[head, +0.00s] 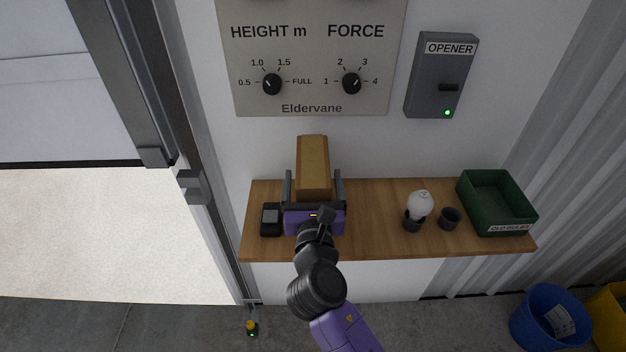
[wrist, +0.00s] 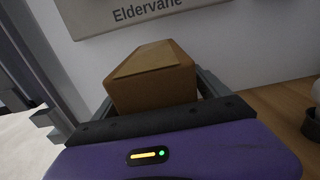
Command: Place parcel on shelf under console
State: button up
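The parcel (head: 313,166) is a brown cardboard box between the fingers of my gripper (head: 314,186), over the left part of the wooden shelf (head: 375,205). It also shows in the wrist view (wrist: 153,78), with a finger on each side close to it. The shelf is on the wall under the console panel (head: 312,50) marked HEIGHT and FORCE. My gripper looks shut on the parcel, though the exact contact is partly hidden. The parcel's underside is hidden, so I cannot tell whether it touches the shelf.
A small black device (head: 270,220) stands left of my gripper. To the right are a white bulb (head: 419,203) in a dark holder, a dark cup (head: 449,218) and a green OLD BULBS tray (head: 497,203). Bare shelf lies between the gripper and the bulb. A blue bin (head: 550,318) stands below right.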

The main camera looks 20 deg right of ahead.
jog(key=shift+r, duration=0.2)
jog(key=b+v, duration=0.1)
jog(key=v, duration=1.1)
jog(key=s+d+f+m+g+y, duration=0.1)
jog(key=s+d+f+m+y, duration=0.15)
jog(key=s+f+m, duration=0.5)
jog(key=s+d+f+m+g+y, duration=0.1)
jog(key=s+f+m+g+y, duration=0.3)
jog(key=s, duration=0.6)
jog(key=s+d+r+m+t, duration=0.1)
jog(key=s+r+m, duration=0.2)
jog(key=s+m, duration=0.5)
jog(key=s+d+r+m+t, duration=0.1)
jog(key=s+d+r+m, duration=0.1)
jog(key=s+m, duration=0.5)
jog(key=r+m+h, duration=0.1)
jog(key=m, duration=0.5)
jog(key=shift+s+d+r+t, duration=0.15)
jog(key=shift+s+r+t, duration=0.15)
jog(key=shift+s+r, duration=0.1)
